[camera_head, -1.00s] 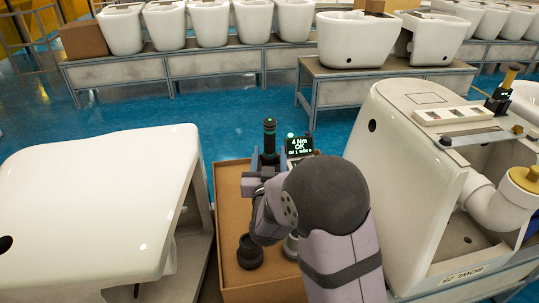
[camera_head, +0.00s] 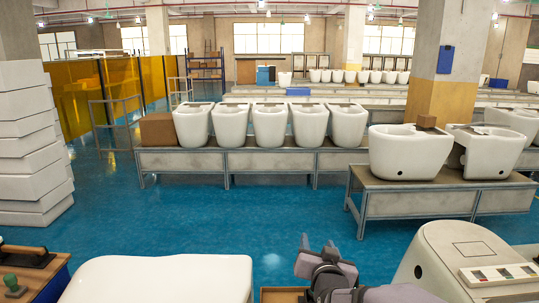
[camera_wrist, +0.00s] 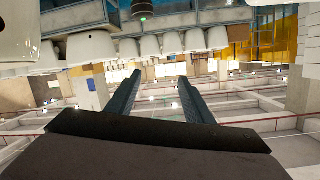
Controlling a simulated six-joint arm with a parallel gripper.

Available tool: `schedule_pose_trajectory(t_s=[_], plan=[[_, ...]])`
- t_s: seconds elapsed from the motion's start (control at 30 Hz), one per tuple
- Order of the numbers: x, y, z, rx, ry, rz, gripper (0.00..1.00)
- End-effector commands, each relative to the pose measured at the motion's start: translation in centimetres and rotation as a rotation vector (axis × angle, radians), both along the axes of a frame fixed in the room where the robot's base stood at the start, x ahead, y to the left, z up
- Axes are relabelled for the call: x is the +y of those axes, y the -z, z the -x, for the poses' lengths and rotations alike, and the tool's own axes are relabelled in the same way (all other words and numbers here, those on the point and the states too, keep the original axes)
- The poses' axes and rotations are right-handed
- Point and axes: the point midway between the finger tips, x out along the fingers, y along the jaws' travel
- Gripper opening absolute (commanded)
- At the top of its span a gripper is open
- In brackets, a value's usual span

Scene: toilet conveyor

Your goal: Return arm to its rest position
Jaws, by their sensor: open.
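The wrist picture is upside down, with the ceiling low and the floor and toilets high. My grey arm runs along the bottom of the head view toward the right. Its lower part is cut off by the picture edge.
White ceramic bodies stand close by at left (camera_head: 160,280) and right (camera_head: 455,262). A brown work surface (camera_head: 281,295) shows beside the arm. A dark cylinder with a green light (camera_wrist: 142,9) hangs in the wrist view. Blue floor (camera_head: 220,218) lies clear ahead, before benches of toilets.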

Motion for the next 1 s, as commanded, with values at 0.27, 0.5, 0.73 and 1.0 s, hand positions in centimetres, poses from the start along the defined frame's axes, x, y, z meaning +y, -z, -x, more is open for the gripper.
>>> schedule_pose_trajectory(t_s=[0.27, 0.5, 0.73, 1.0], plan=[[0.2, 6.3, 10.1, 0.549, -0.126, 0.075, 0.47], [-1.0, 8.8, 22.2, 0.994, -0.211, 0.129, 0.47], [-2.1, 8.6, 30.3, 1.258, -0.254, 0.153, 0.47], [-2.4, 8.5, 32.5, 1.333, -0.265, 0.161, 0.47]])
